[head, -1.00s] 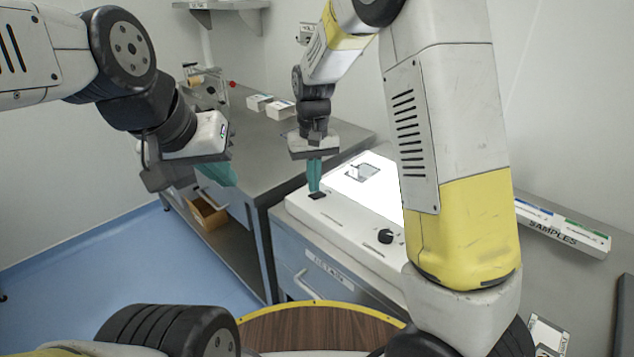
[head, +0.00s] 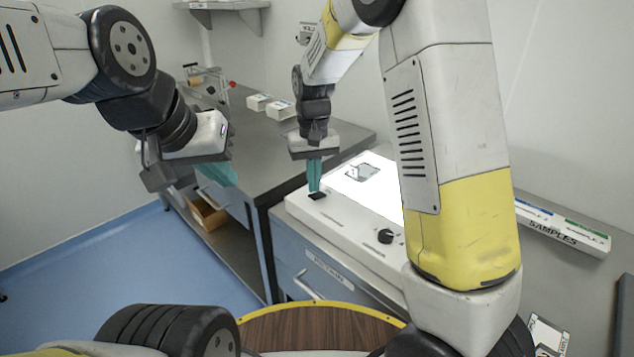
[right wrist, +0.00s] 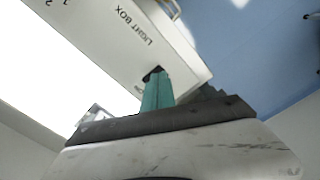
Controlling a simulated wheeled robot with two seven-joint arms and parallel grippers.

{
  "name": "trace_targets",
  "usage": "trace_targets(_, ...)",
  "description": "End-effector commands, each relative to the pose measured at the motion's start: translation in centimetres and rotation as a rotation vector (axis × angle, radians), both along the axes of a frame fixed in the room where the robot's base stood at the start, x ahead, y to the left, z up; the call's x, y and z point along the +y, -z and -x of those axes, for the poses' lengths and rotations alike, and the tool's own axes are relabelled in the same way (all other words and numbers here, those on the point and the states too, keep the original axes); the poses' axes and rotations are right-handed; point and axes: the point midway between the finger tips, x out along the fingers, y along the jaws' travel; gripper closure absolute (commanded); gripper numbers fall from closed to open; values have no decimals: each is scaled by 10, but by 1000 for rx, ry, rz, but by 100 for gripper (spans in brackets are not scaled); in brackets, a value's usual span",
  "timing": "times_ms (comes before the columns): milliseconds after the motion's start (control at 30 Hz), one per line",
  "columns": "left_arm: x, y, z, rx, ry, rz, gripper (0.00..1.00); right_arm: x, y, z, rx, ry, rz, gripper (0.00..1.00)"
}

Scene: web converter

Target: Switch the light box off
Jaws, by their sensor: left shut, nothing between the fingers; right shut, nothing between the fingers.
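The light box (head: 345,222) is a white case on the counter with a bright, lit panel (head: 378,195) in the head view. A small black rocker switch (head: 317,196) sits at its left front corner, and a black knob (head: 386,236) is further right. My right gripper (head: 314,189) is shut and empty, its teal fingertips pointing down at the switch. In the right wrist view the fingertips (right wrist: 155,74) cover part of the switch, near the "LIGHT BOX" lettering; I cannot tell whether they touch it. My left gripper (head: 222,180) is shut and empty, held over the left side, away from the box.
A clear square piece (head: 362,172) lies on the lit panel. A "SAMPLES" box (head: 562,232) lies right of my right arm. Small white boxes (head: 270,105) and a roll stand (head: 205,85) are on the back counter.

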Motion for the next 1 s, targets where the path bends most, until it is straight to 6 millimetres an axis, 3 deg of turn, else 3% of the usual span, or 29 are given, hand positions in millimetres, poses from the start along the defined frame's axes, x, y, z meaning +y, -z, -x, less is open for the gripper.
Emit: trace_targets(1000,0,0,0,0,0,0,100,0,15,0,0,0,0,100)
